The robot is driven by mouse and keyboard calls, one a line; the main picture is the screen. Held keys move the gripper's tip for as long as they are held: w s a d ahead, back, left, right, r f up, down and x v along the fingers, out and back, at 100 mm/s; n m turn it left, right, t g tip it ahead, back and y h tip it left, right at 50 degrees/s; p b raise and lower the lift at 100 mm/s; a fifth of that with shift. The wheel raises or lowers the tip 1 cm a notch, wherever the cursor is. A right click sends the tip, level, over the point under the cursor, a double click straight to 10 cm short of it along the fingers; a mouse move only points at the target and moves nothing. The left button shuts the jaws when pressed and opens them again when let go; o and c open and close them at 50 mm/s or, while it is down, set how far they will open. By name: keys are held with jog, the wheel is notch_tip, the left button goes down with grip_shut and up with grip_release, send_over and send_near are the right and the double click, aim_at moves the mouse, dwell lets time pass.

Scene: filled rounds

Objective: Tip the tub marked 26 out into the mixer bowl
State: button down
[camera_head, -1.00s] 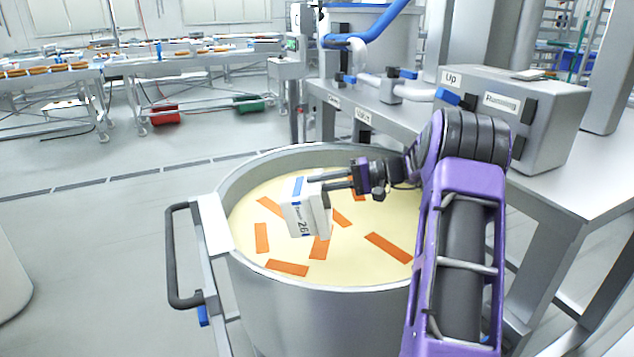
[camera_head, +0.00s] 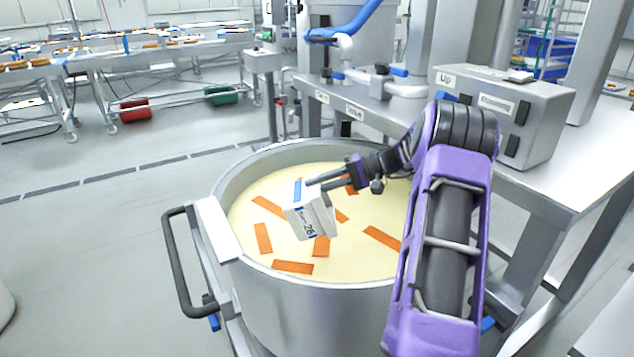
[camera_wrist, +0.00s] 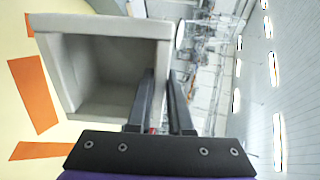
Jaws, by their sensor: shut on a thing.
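The white tub marked 26 (camera_head: 309,222) is tilted over the mixer bowl, with a blue strip at its upper edge. My gripper (camera_head: 318,184) is shut on the tub's wall, one finger on each side of it. In the wrist view the tub (camera_wrist: 100,20) shows its square open mouth, and the grey inside looks empty. My gripper (camera_wrist: 168,100) shows there too. The large steel mixer bowl (camera_head: 300,298) holds a pale yellow mass with several orange strips (camera_head: 382,237) lying on it.
A bench with a control box (camera_head: 505,110) labelled "Up" stands right of the bowl. A black handle (camera_head: 178,265) sticks out at the bowl's left. Conveyor tables (camera_head: 170,60) stand at the back left; the floor (camera_head: 95,240) between is clear.

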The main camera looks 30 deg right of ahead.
aim_at(300, 190)
jog(key=a+h+p, duration=0.1)
jog(key=w+a+g+h+p, duration=0.2)
jog(key=a+h+p, duration=0.1)
jog(key=shift+r, duration=0.4)
jog(key=shift+w+a+f+g+h+p, duration=0.15)
jog(key=shift+a+g+h+p, duration=0.2)
jog(key=shift+h+p, duration=0.2)
jog(key=shift+w+a+f+g+h+p, duration=0.15)
jog(key=shift+a+g+h+p, duration=0.15)
jog(key=shift+h+p, duration=0.2)
jog(key=shift+w+a+r+h+p, duration=0.1)
jog(key=shift+w+a+h+p, duration=0.05)
jog(key=shift+a+h+p, duration=0.15)
jog(key=shift+w+a+f+g+h+b, duration=0.15)
jog(key=shift+f+g+h+b, duration=0.25)
jog(key=shift+h, duration=0.25)
jog(key=shift+a+r+g+h, duration=0.15)
jog(key=shift+a+g+h, duration=0.1)
jog(key=shift+h, duration=0.15)
jog(key=h, duration=0.1)
jog(key=g+h, duration=0.1)
jog(key=h, duration=0.1)
jog(key=shift+w+r+g, duration=0.1)
jog(key=shift+r+g, duration=0.2)
jog(key=shift+h, duration=0.3)
